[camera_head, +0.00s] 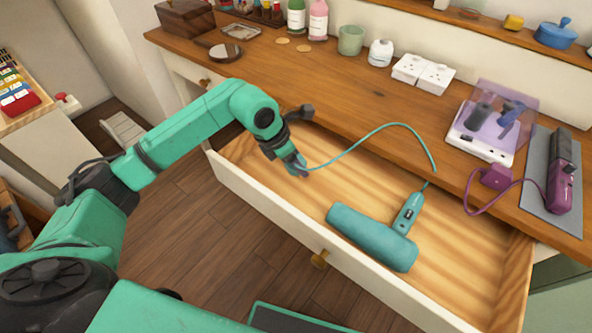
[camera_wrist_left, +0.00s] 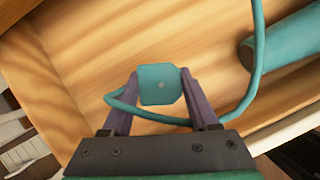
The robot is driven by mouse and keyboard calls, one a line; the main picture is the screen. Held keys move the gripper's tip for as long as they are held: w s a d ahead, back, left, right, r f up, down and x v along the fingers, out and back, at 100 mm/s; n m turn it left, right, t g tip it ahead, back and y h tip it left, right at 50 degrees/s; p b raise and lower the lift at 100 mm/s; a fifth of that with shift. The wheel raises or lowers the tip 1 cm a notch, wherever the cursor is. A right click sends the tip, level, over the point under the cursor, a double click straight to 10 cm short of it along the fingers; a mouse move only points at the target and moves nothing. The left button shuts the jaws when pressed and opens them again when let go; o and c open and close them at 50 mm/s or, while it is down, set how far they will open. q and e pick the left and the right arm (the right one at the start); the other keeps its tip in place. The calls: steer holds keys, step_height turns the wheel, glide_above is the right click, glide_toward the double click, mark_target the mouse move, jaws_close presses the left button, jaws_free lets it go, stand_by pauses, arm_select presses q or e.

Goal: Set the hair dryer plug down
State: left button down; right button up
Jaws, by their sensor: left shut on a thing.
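The teal hair dryer (camera_head: 372,236) lies in the open drawer, its handle pointing up and right. Its teal cord (camera_head: 378,127) arches from the handle over the table's front edge to the plug. My left gripper (camera_head: 299,170) is over the left part of the drawer, shut on the teal plug. In the left wrist view the plug (camera_wrist_left: 160,84) sits between the two fingers, above the wooden drawer floor, and the dryer body (camera_wrist_left: 285,48) shows at the right. Whether the plug touches the floor is unclear. My right gripper is not in view.
The open drawer (camera_head: 262,203) has bare floor around the plug. On the tabletop above stand a white double socket (camera_head: 423,73), a purple-lidded box (camera_head: 490,125), a purple plug (camera_head: 496,177) and a purple device (camera_head: 562,172) on a grey mat (camera_head: 538,196).

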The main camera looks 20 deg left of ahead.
mark_target(296, 181)
arm_select(q)
step_height(296, 181, down, 4)
steer(key=shift+r, duration=0.25)
steer(key=c, duration=0.6)
jaws_free()
steer(key=shift+f, duration=0.1)
steer(key=o, duration=0.4)
steer(key=shift+o, duration=0.2)
steer(key=v, duration=1.2)
